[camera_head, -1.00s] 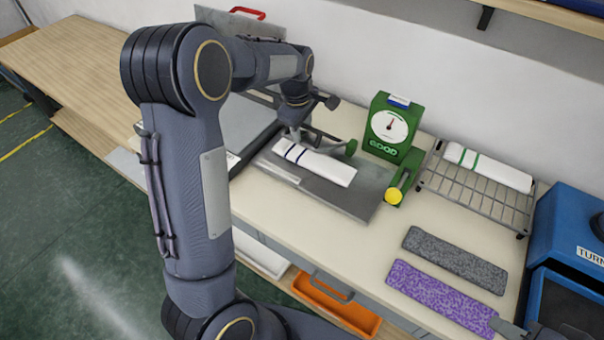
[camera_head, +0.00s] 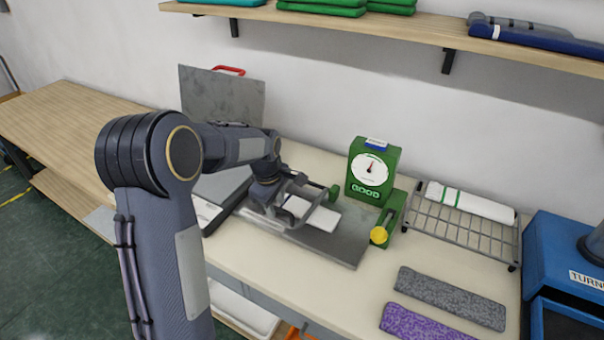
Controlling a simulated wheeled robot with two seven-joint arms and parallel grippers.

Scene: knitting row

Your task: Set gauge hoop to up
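The gauge hoop, a thin grey metal frame with a green knob (camera_head: 334,193), stands over a grey plate (camera_head: 345,248) on the bench. A white folded knit piece (camera_head: 322,217) lies on the plate, partly hidden by the hoop and my gripper. My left gripper (camera_head: 288,207) is down at the hoop, over the plate and left of the green knob. Its fingers blend with the grey hoop parts, so I cannot tell whether they are open or grip anything. A green gauge (camera_head: 372,172) with a white dial stands just behind the plate. My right gripper is not in view.
A green lever with a yellow knob (camera_head: 379,235) sits right of the plate. A wire rack (camera_head: 462,230) holds a white roll. Grey and purple knit strips lie front right, near a blue machine (camera_head: 565,255). A shelf (camera_head: 420,28) hangs above.

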